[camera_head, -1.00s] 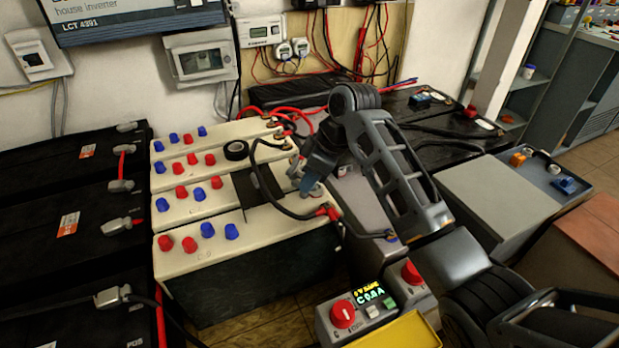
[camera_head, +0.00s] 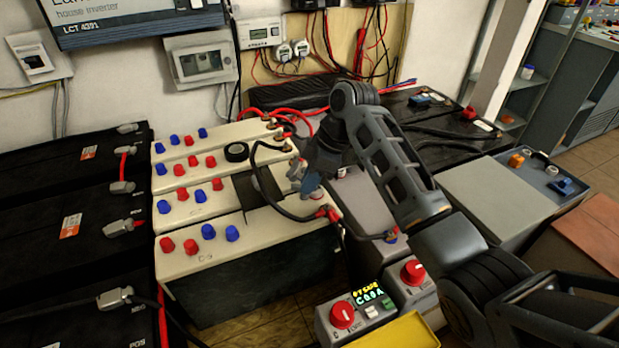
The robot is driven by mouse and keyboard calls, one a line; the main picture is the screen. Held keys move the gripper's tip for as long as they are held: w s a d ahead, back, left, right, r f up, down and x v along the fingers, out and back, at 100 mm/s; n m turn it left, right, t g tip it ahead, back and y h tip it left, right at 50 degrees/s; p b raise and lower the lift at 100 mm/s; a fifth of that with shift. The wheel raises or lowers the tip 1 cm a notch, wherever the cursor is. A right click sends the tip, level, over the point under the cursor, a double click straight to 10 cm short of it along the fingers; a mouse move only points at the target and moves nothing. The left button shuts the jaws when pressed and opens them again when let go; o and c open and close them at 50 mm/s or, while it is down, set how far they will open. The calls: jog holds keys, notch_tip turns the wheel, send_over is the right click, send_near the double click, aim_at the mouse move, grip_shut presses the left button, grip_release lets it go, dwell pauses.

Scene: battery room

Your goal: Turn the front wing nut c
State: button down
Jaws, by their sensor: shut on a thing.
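My gripper (camera_head: 312,188) points down at the right end of the cream batteries, near the cable terminals. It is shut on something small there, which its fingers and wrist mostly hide. I take it to be the wing nut, but its shape cannot be made out. The front cream battery (camera_head: 262,240) has red and blue caps on its left half. A red-booted black cable end (camera_head: 328,212) sits just right of and below the fingers.
A black cable (camera_head: 262,180) loops over the cream batteries beside my gripper. A roll of black tape (camera_head: 236,152) lies behind. A control box with red knobs (camera_head: 343,315) stands in front. Black batteries (camera_head: 70,220) fill the left. A grey box (camera_head: 495,195) stands at right.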

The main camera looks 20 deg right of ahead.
jog(key=n, duration=0.1)
jog(key=n+g, duration=0.1)
jog(key=n, duration=0.1)
jog(key=n+g, duration=0.1)
jog(key=shift+w+n+b, duration=0.3)
jog(key=shift+n, duration=0.1)
dwell(0.4)
jog(key=c, duration=1.2)
grip_release()
jog(key=shift+o, duration=0.2)
jog(key=v, duration=0.8)
jog(key=shift+f, duration=0.15)
